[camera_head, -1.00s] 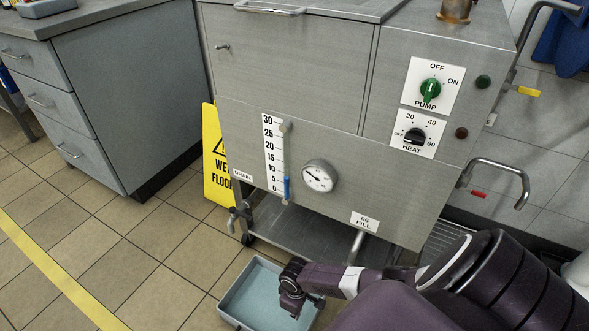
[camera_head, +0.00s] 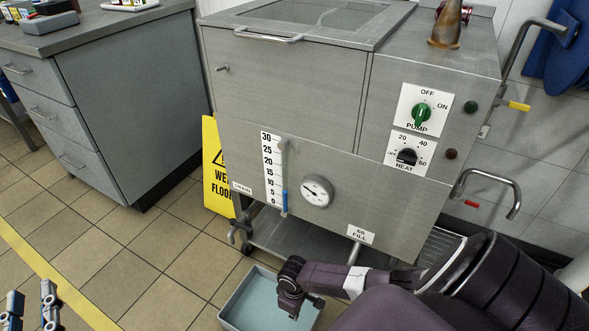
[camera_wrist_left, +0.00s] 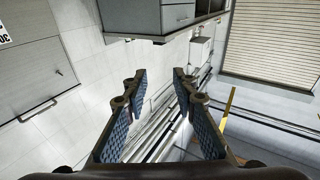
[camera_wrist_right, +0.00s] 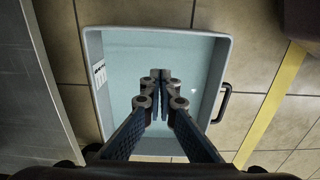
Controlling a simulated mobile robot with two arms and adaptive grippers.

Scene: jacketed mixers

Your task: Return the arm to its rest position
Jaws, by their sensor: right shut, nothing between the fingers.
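My left gripper (camera_head: 31,300) shows at the lower left corner of the head view, over the tiled floor. In the left wrist view its two fingers (camera_wrist_left: 160,78) stand apart with nothing between them. My right arm reaches in from the lower right of the head view. My right gripper (camera_head: 291,303) points down over a grey-blue tray (camera_head: 237,311) on the floor. In the right wrist view its fingertips (camera_wrist_right: 160,76) are together and empty above the tray (camera_wrist_right: 222,60), whose inside looks pale blue-green.
The steel mixer (camera_head: 290,90) fills the middle, with pump and heat knobs, a gauge (camera_head: 317,191) and pipe handles at its right. A grey drawer cabinet (camera_head: 120,110) stands left. A yellow wet-floor sign (camera_head: 214,170) is between them. The floor at left is clear.

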